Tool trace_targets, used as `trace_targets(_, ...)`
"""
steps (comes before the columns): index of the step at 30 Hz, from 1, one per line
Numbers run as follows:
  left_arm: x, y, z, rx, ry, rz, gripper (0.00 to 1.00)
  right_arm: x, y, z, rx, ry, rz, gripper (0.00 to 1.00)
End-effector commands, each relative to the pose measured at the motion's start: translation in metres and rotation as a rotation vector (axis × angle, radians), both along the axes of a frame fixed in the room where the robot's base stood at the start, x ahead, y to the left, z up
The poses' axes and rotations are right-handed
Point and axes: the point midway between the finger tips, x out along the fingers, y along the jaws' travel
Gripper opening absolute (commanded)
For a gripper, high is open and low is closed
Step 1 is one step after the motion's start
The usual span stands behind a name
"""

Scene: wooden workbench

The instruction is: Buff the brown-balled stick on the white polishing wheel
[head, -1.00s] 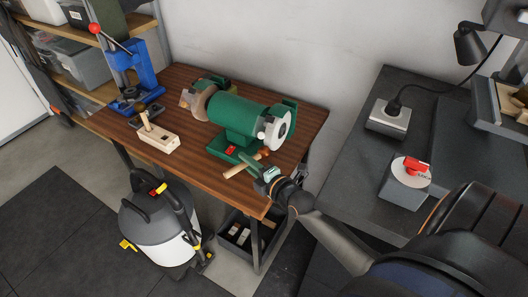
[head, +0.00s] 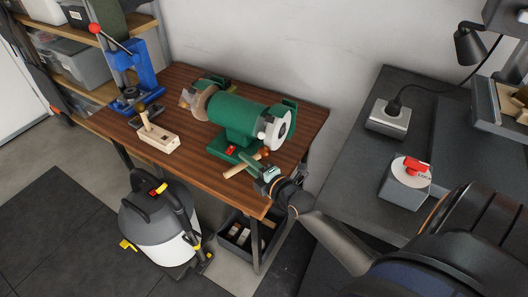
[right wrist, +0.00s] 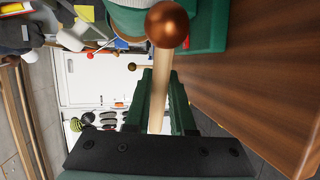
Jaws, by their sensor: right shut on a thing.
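My right gripper (head: 263,172) is shut on a pale wooden stick (head: 240,168) with a shiny copper-brown ball (right wrist: 167,24) at one end. In the right wrist view the stick (right wrist: 160,90) stands between the green fingers, ball end away from the palm. In the head view gripper and stick are by the bench's right front corner, in front of the green grinder (head: 235,115). The white polishing wheel (head: 277,130) is on the grinder's right end, above and apart from the ball. My left gripper is not in view.
A wooden block (head: 159,139) on the bench's left side holds another stick with a darker ball (head: 142,109). A blue press (head: 143,65) stands at the left end. A grey table (head: 345,165) is to the right, and a vacuum cleaner (head: 165,235) stands on the floor.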

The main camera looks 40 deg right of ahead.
Motion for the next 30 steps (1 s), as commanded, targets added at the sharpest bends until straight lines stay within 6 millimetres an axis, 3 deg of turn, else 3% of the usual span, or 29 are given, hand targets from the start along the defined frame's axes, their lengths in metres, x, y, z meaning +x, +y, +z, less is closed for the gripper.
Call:
trace_targets(16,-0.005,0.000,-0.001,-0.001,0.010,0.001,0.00,0.001,-0.003,0.004,-0.006,-0.008,-0.007,0.00)
trace_targets(30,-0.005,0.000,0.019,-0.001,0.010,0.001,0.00,-0.014,0.033,0.002,0.000,-0.001,-0.003,0.00)
